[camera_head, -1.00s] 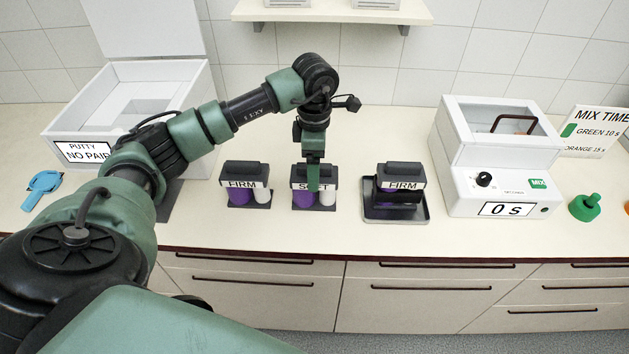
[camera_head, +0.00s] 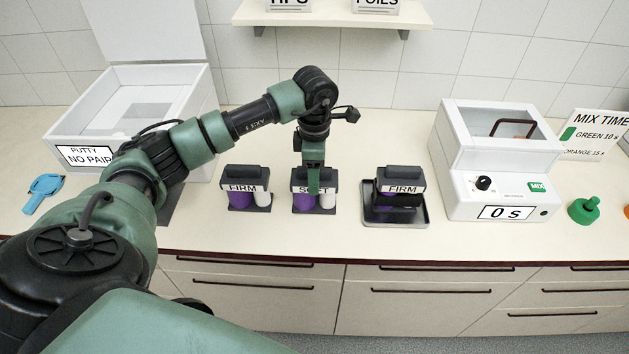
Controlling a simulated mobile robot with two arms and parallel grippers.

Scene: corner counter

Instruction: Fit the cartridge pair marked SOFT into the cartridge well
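The SOFT cartridge pair (camera_head: 301,199), purple and white with a dark top, stands upright on the counter between two FIRM pairs. My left gripper (camera_head: 313,185) points down at the SOFT pair and covers part of its label and top. I cannot tell whether its fingers are open or shut on the pair. The white machine labelled PUTTY, NO PAIR (camera_head: 60,128) stands at the left with its lid up. The inside of its open box shows a recess, but details are unclear. My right gripper is not in view.
One FIRM pair (camera_head: 241,188) stands left of the SOFT pair. Another FIRM pair (camera_head: 403,187) sits on a dark tray (camera_head: 397,219). A white mixer (camera_head: 467,180) reading 0 s, a green knobbed piece (camera_head: 584,211) and a MIX TIME sign (camera_head: 600,130) stand right. A blue tool (camera_head: 45,187) lies left.

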